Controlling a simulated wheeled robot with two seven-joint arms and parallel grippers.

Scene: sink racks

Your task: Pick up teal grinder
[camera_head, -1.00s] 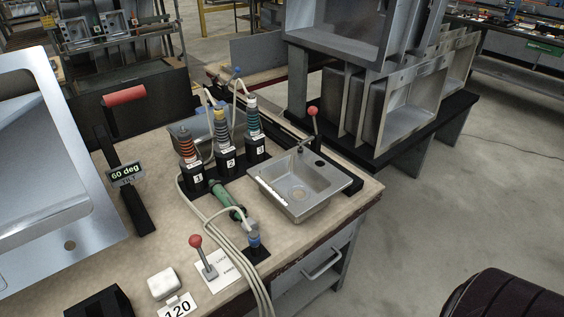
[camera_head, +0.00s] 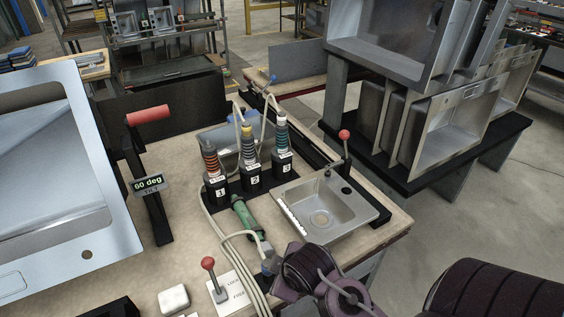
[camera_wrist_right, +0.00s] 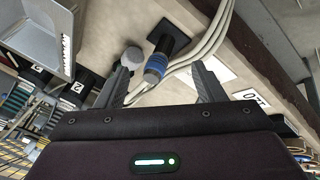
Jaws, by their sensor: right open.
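Three numbered stands with coiled tools (camera_head: 249,158) stand behind the grinder. A small steel sink (camera_head: 331,222) is to its right. A red-knobbed lever (camera_head: 212,276) and a white block (camera_head: 173,299) are in front. A large tilted sink (camera_head: 50,200) fills the left.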

